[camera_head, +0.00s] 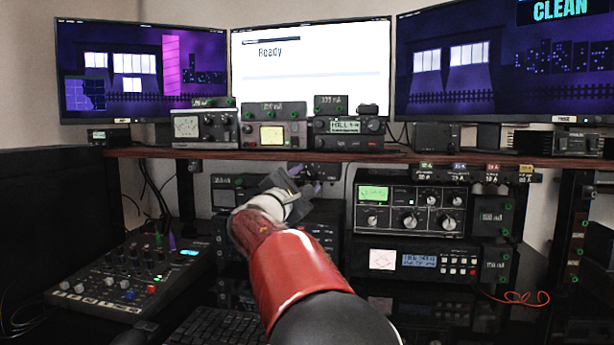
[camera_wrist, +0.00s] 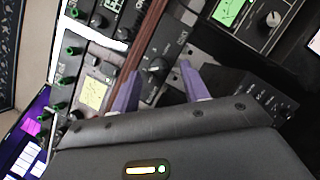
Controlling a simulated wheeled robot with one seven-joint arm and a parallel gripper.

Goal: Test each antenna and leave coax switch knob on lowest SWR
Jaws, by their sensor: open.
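My gripper (camera_head: 304,181) is under the shelf, left of the tuner. In the wrist view its two purple fingers (camera_wrist: 160,76) are apart with nothing held. A dark box with a black pointer knob (camera_wrist: 155,67), which looks like the coax switch, shows between and just beyond the fingertips. I cannot tell whether they touch the knob. In the head view the box (camera_head: 327,171) is partly hidden by my gripper. A tuner with a lit green meter (camera_head: 374,193) stands to the right. A meter with a yellow face (camera_head: 271,136) sits on the shelf; its reading is too small to tell.
The wooden shelf (camera_head: 400,157) runs just above my gripper. A mixer (camera_head: 125,275) is at lower left, a keyboard (camera_head: 218,327) in front. A radio with a blue display (camera_head: 418,260) sits under the tuner. The middle monitor (camera_head: 310,75) reads "Ready".

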